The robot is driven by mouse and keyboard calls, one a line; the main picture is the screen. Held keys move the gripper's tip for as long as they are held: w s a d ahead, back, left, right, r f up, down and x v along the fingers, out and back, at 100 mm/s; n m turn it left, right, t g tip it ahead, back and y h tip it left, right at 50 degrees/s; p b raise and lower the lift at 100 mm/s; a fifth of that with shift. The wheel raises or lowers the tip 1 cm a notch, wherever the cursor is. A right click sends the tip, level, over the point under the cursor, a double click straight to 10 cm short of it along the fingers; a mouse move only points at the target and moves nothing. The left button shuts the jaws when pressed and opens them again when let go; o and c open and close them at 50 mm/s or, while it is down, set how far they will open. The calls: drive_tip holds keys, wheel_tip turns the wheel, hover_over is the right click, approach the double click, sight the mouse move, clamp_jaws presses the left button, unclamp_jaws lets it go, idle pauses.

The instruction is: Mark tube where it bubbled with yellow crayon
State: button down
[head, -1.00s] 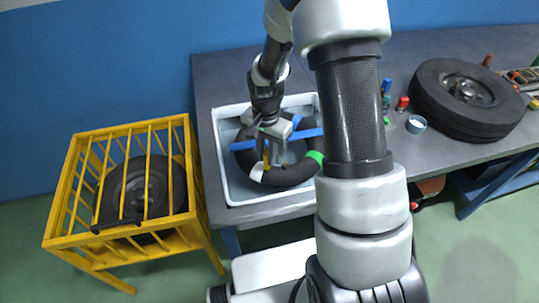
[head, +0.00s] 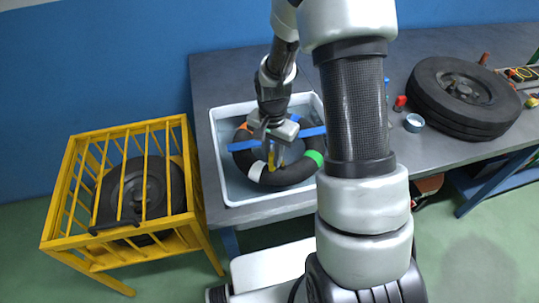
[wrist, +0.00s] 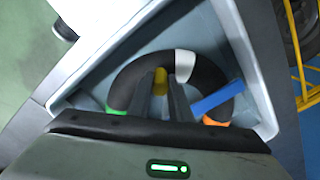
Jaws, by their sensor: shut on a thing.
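The black tube (head: 295,172) lies in a white tub (head: 240,201) of water, under a blue bar (head: 310,132). It also shows in the wrist view (wrist: 130,76). It carries a white band (head: 257,170), a green band (head: 315,157) and an orange band (head: 243,128). My gripper (head: 275,160) is over the near part of the tube, between the white and green bands. It is shut on the yellow crayon (wrist: 160,76), which points down at the tube. I cannot tell whether its tip touches the rubber. No bubbles can be made out.
A yellow cage (head: 70,208) holding a wheel stands left of the table. A large tyre (head: 465,98) lies on the grey table (head: 225,73) at right. A small round tin (head: 414,122) and a red item (head: 400,102) stand between tub and tyre.

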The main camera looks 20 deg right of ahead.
drive_tip(key=shift+a, duration=0.1)
drive_tip(key=shift+w+a, duration=0.55)
drive_tip(key=shift+a, duration=0.35)
drive_tip(key=shift+s+d, duration=0.1)
drive_tip(key=shift+d, duration=0.05)
drive_tip(key=shift+s+d+f, duration=0.1)
drive_tip(key=shift+s+d, duration=0.4)
drive_tip(key=shift+d, duration=0.35)
drive_tip(key=shift+w+a, duration=0.1)
drive_tip(key=shift+a, duration=0.1)
drive_tip(key=shift+w+a+b, duration=0.2)
drive_tip(key=shift+a+b, duration=0.1)
idle(0.3)
